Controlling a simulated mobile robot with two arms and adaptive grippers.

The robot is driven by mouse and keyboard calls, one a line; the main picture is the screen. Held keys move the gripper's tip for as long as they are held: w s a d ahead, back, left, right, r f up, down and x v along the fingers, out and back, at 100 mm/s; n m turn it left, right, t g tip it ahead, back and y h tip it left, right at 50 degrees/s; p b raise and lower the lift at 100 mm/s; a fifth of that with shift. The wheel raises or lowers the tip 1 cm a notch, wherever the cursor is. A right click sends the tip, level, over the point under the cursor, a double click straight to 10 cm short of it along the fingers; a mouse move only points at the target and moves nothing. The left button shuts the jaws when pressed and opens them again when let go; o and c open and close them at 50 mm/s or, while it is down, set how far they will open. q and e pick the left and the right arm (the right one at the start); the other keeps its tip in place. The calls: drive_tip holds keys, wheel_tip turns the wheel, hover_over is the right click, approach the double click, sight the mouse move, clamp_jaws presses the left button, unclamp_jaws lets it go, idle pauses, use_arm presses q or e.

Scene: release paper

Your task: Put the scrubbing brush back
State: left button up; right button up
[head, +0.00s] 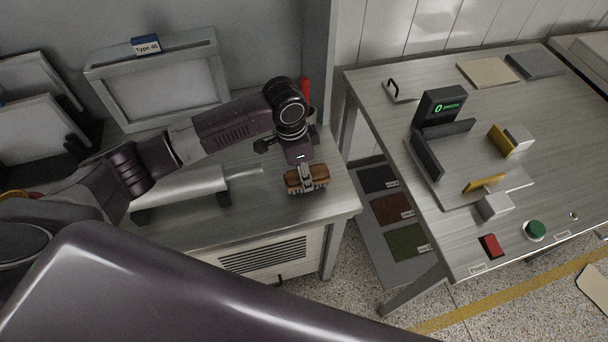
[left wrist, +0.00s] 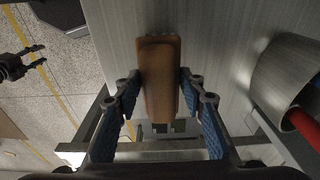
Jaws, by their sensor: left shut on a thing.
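The scrubbing brush (head: 307,181) has a brown wooden body and is at the right end of the left bench (head: 225,220). My left gripper (head: 305,170) points down over it and is shut on it. In the left wrist view the brush (left wrist: 159,75) sits between the two blue-padded fingers of the left gripper (left wrist: 158,88). I cannot tell whether its underside touches the bench. My right gripper (left wrist: 36,55) shows small at the left of the left wrist view, its fingers apart and empty. It is not visible in the head view.
A grey roller (head: 180,188) lies on a stand left of the brush. A framed screen (head: 160,85) labelled "Type 40" stands behind. A red object (head: 304,88) is by the post. The right table (head: 400,115) holds a fixture with a green display (head: 440,106); a gap separates the benches.

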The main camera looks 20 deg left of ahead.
sight(298, 174)
use_arm(q)
drive_tip(key=shift+f, duration=1)
drive_tip(key=shift+f, duration=0.1)
drive_tip(key=o, duration=1.1)
drive_tip(key=shift+o, duration=0.2)
drive_tip(key=shift+r, duration=0.55)
drive_tip(key=r, duration=0.3)
drive_tip(key=a+r+b, duration=0.1)
drive_tip(key=r, duration=0.3)
drive_tip(key=s+r, duration=0.1)
drive_tip(key=r, duration=0.3)
drive_tip(key=shift+a+b, duration=0.2)
drive_tip(key=shift+b, duration=0.1)
drive_tip(key=shift+d, duration=0.1)
